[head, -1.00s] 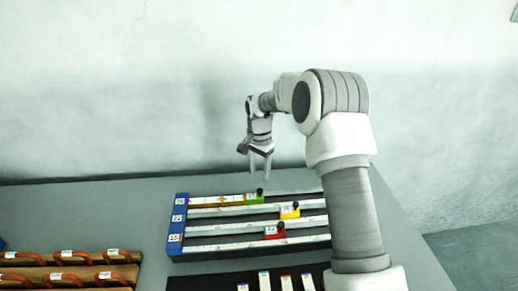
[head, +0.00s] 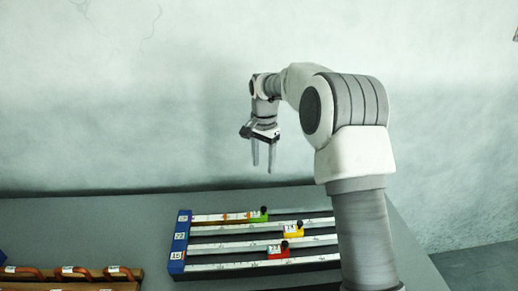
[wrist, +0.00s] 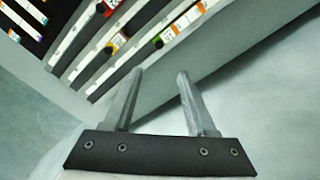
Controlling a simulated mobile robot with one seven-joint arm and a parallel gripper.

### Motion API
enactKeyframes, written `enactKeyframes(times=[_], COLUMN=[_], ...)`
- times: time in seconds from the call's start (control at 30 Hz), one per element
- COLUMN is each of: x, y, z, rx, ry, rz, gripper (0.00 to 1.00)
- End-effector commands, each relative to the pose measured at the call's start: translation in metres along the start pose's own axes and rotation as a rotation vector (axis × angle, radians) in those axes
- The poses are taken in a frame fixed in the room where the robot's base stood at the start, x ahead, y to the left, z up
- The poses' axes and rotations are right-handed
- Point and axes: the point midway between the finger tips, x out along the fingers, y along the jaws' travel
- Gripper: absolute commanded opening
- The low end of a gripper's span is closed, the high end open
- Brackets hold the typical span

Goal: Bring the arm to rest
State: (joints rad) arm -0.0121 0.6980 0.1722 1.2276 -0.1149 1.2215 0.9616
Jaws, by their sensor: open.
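My gripper (head: 263,155) hangs open and empty, fingers pointing down, above the back of the table in the head view. In the wrist view its two fingers (wrist: 157,88) are spread with nothing between them. Below it is a rack of white rails (head: 215,267) with a blue end block (head: 180,240). A green slider (head: 259,215), a yellow slider (head: 294,230) and a red slider (head: 278,250) sit on the rails, apart from my gripper. The sliders also show in the wrist view, the green one (wrist: 165,38) closest to the fingers.
A wooden rack with red-brown handles (head: 75,272) and white labels stands at the front left. The grey tabletop (head: 90,225) is clear at the back left. A pale wall (head: 130,110) rises behind the table. The front of the table is cut off by the frame.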

Motion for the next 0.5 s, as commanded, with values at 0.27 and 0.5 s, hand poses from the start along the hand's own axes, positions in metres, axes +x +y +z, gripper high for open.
enactKeyframes(times=[0.27,0.5], x=[-0.058,-0.11], y=[0.035,0.087], z=[0.021,0.054], rx=[-0.12,-0.265], ry=[0.066,0.145], rz=[-0.038,-0.075], gripper=[0.57,0.57])
